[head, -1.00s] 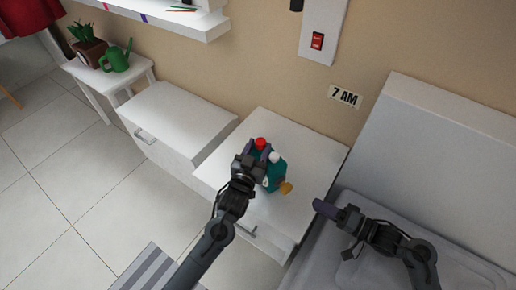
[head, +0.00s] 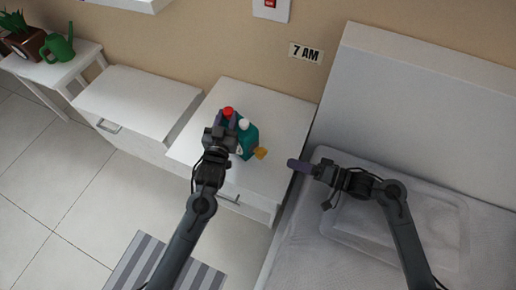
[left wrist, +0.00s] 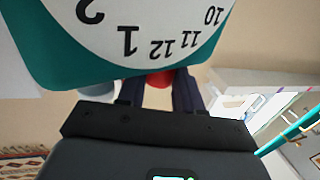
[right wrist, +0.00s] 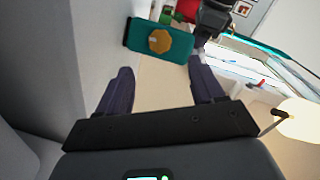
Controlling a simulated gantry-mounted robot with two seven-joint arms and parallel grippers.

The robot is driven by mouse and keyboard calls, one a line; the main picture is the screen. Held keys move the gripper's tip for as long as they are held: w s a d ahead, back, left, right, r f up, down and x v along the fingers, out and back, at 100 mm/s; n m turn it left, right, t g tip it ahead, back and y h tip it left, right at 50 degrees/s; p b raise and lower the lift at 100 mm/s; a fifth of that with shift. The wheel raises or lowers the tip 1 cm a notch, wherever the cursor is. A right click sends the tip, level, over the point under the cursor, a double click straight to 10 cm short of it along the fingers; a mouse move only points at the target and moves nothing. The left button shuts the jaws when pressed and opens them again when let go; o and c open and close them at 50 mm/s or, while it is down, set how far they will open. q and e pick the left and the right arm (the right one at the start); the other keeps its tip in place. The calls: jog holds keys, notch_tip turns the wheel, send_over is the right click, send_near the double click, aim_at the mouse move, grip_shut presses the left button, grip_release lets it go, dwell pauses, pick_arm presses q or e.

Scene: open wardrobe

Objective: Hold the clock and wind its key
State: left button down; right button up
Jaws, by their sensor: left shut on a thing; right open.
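The teal clock (head: 247,143) stands on the white nightstand, with a red knob (head: 228,113) and a white knob (head: 244,124) on top and an orange-yellow key (head: 261,153) on its right side. My left gripper (head: 227,126) is shut on the clock at its top, by the red knob. In the left wrist view the white dial (left wrist: 150,25) fills the top, and the red knob (left wrist: 160,78) shows between the fingers. My right gripper (head: 298,165) is open and empty, right of the key and apart from it. In the right wrist view the key (right wrist: 159,41) faces me, beyond the fingers (right wrist: 160,88).
The nightstand (head: 285,105) has free room behind the clock. A bed (head: 400,200) with a tall headboard stands to the right, under my right arm. A second white cabinet (head: 140,95) and a plant stand with a green watering can (head: 57,48) are at left.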

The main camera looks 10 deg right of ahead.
jog(key=w+d+r+n+t, duration=0.1)
jog(key=w+r+n+t, duration=0.15)
jog(key=n, duration=1.05)
jog(key=n+t+h, duration=0.3)
jog(key=n, duration=2.7)
send_near(264, 156)
jog(key=shift+d+r, duration=0.1)
jog(key=shift+r, duration=0.15)
jog(key=shift+f, duration=0.25)
jog(key=x, duration=1.1)
jog(key=shift+f, duration=0.1)
